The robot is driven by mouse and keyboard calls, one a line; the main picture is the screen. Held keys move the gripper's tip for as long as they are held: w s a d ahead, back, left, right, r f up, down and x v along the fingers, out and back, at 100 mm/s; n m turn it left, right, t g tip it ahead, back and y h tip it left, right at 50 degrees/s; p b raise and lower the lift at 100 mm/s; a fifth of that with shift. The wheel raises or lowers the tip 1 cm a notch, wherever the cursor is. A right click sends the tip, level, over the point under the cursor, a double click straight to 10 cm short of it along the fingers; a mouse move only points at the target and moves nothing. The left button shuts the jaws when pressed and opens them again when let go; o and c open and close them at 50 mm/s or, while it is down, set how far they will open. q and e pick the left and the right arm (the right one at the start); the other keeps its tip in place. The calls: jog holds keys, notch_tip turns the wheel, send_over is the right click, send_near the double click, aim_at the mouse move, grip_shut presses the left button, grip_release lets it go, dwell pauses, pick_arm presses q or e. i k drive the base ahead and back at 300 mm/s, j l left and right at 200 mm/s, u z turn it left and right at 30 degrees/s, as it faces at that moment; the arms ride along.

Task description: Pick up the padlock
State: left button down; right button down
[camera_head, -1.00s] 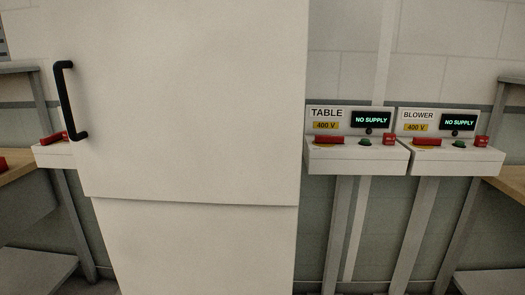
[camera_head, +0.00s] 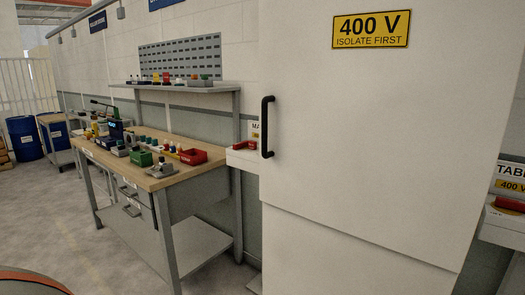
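I cannot pick out a padlock for certain. Several small items stand on the wooden-topped workbench (camera_head: 150,184) at the left, too small to name surely. Among them are a green block (camera_head: 141,158), a grey metal item (camera_head: 161,171) at the near edge, and a red tray (camera_head: 205,155) whose contents I cannot make out. Neither of my grippers is in view.
A tall white cabinet (camera_head: 385,130) with a black handle (camera_head: 266,127) and a 400 V sign (camera_head: 370,29) fills the right. Switch boxes (camera_head: 245,158) flank it. A shelf (camera_head: 185,88) hangs above the bench. Blue drums (camera_head: 24,138) stand far left. Floor before the bench is clear.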

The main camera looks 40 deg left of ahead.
aim_at(252, 144)
jog(key=i+j+z, duration=0.2)
jog(key=j+z, duration=0.2)
jog(key=j, duration=0.95)
jog(key=j+z, duration=0.45)
jog(key=j, duration=0.9)
